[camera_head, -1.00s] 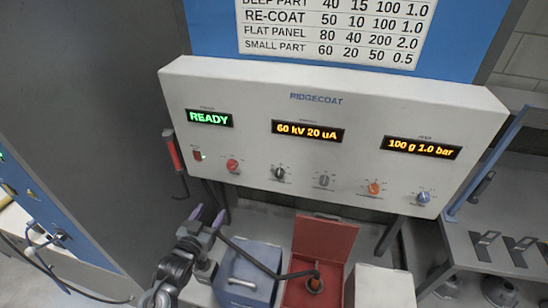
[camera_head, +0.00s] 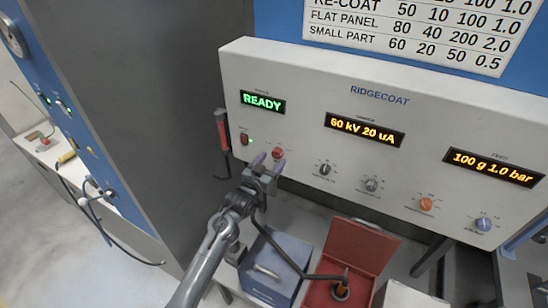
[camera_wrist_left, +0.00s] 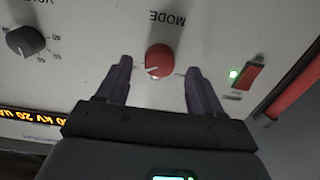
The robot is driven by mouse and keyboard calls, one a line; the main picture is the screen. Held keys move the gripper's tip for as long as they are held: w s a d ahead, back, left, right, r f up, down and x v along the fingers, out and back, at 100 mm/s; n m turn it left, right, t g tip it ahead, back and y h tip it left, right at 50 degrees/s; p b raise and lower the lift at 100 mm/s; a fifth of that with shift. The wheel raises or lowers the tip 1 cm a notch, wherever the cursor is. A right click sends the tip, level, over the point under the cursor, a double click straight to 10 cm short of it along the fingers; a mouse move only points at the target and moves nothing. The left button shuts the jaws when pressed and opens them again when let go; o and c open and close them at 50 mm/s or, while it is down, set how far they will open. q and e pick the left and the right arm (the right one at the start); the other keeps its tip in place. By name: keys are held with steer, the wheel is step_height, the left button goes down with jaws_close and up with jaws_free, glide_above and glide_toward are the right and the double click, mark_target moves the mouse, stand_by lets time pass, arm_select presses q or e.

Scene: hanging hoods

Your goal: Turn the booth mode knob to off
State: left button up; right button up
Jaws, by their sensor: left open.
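The booth mode knob (camera_head: 277,153) is a small red knob on the white control panel (camera_head: 320,85), below the green READY display (camera_head: 262,102). In the left wrist view the red knob (camera_wrist_left: 159,61), labelled MODE, shows a white pointer line; the position it marks is too small to read. My left gripper (camera_head: 268,162) is open at the knob. In the left wrist view its two purple fingers (camera_wrist_left: 158,85) stand either side of the knob with a gap on both sides. My right gripper is not in view.
A red rocker switch (camera_head: 244,139) with a green light is left of the knob, and a red-handled tool (camera_head: 222,130) hangs at the panel's left edge. A black knob (camera_head: 325,169) is to the right. A blue box (camera_head: 283,254) and an open red box (camera_head: 359,247) stand below.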

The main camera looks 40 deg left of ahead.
arm_select(q)
steer(key=shift+w+a, duration=0.2)
steer(key=shift+w, duration=0.85)
steer(key=c, duration=1)
steer(key=shift+c, duration=0.3)
